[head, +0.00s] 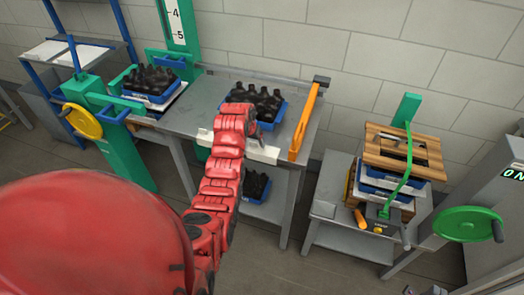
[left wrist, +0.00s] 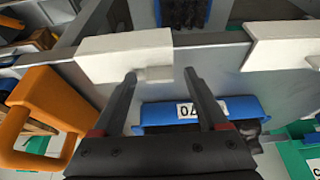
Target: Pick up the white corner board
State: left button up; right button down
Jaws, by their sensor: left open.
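One white corner board (head: 263,152) sits on the front edge of the grey table, just right of my left arm in the head view. The left wrist view shows it as a white block (left wrist: 125,52) with a small tab on its lower side. My left gripper (left wrist: 160,74) is open, with its two fingertips by that board, one to each side of the tab. I cannot tell whether they touch it. A second white board (head: 205,135) sits on the same edge further left; it also shows in the left wrist view (left wrist: 285,52). The head view hides the gripper behind my arm.
A blue crate of dark bottles (head: 266,125) stands on the grey table (head: 205,100). Another blue crate (left wrist: 200,110) sits below the edge. An orange upright part (head: 304,122) rises at the table's right end. A stacked cart (head: 350,228) stands at right.

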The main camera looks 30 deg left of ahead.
pick_arm(q)
grip_shut()
dwell(0.4)
